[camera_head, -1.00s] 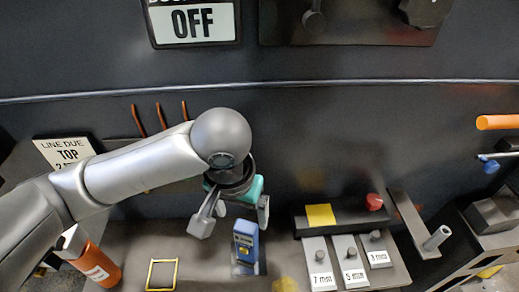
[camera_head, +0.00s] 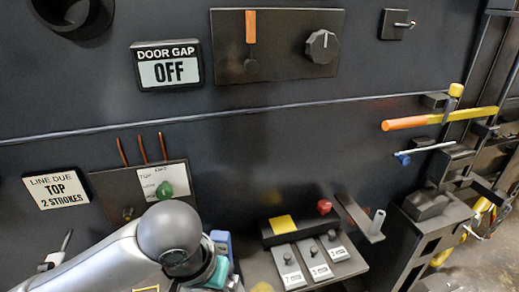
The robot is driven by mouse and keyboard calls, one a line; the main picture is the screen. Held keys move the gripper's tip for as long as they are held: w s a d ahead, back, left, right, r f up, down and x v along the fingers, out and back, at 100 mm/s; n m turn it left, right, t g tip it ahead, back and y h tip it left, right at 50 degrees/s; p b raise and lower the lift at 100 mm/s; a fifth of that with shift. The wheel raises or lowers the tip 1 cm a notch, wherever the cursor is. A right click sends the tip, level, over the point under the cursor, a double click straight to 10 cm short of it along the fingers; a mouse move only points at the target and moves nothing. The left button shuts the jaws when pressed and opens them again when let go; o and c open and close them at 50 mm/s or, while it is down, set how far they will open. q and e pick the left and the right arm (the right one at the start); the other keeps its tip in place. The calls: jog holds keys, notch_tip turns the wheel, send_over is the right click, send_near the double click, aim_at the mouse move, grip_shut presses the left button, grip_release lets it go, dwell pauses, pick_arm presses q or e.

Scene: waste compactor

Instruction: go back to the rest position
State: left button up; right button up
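My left arm comes in from the lower left, and my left gripper (camera_head: 212,277) is at the bottom edge of the head view. Its teal part shows, but its fingertips are cut off by the frame edge, so its opening cannot be read. A blue device (camera_head: 222,242) stands just behind the gripper, partly hidden by it. I cannot tell whether they touch. My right gripper is not in view.
A grey panel with a green knob (camera_head: 164,188) is behind my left arm. A block with labelled keys (camera_head: 290,257) and a red button (camera_head: 324,206) is to the right. An orange-and-yellow bar (camera_head: 440,119) sticks out at the right.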

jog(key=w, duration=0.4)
pick_arm(q)
jog(key=s+f+t+h, duration=0.2)
jog(key=s+f, duration=0.1)
jog(key=f, duration=0.3)
jog(key=s+a+f+y, duration=0.3)
jog(key=s+a+f, duration=0.2)
jog(key=s+a, duration=0.35)
notch_tip(320, 180, down, 26)
jog(key=g+b, duration=0.2)
jog(key=b, duration=0.4)
jog(key=s+a+f+b, duration=0.1)
jog(key=s+f+b, duration=0.2)
jog(key=s+f, duration=0.4)
jog(key=s+a+f+g+b, duration=0.1)
jog(key=s+a+f+b, duration=0.1)
jog(key=s+f, duration=0.6)
notch_tip(320, 180, down, 7)
jog(key=shift+s+b, duration=0.2)
jog(key=shift+b, duration=0.45)
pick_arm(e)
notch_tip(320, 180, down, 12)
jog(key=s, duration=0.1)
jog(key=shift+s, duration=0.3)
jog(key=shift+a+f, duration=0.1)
